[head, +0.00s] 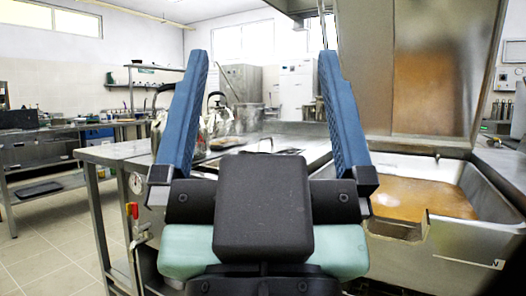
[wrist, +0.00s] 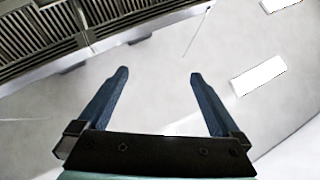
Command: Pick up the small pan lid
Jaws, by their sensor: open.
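My gripper (head: 262,58) is open and empty, its two blue fingers raised and spread wide in front of the camera. In the wrist view my gripper (wrist: 158,75) also shows open, with only the ceiling and a hood beyond it. A low, flat, dark-edged thing with a thin raised handle (head: 275,151) lies on the steel counter, beyond and below the fingertips in the picture. It may be the small pan lid, but my gripper's body partly hides it and I cannot tell for sure.
A shiny kettle (head: 217,120) and a pot (head: 248,117) stand on the steel counter (head: 312,147), behind the left finger and between the fingers. An open tilting pan (head: 425,197) with a raised lid (head: 432,65) is at right. Floor (head: 50,240) is clear at left.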

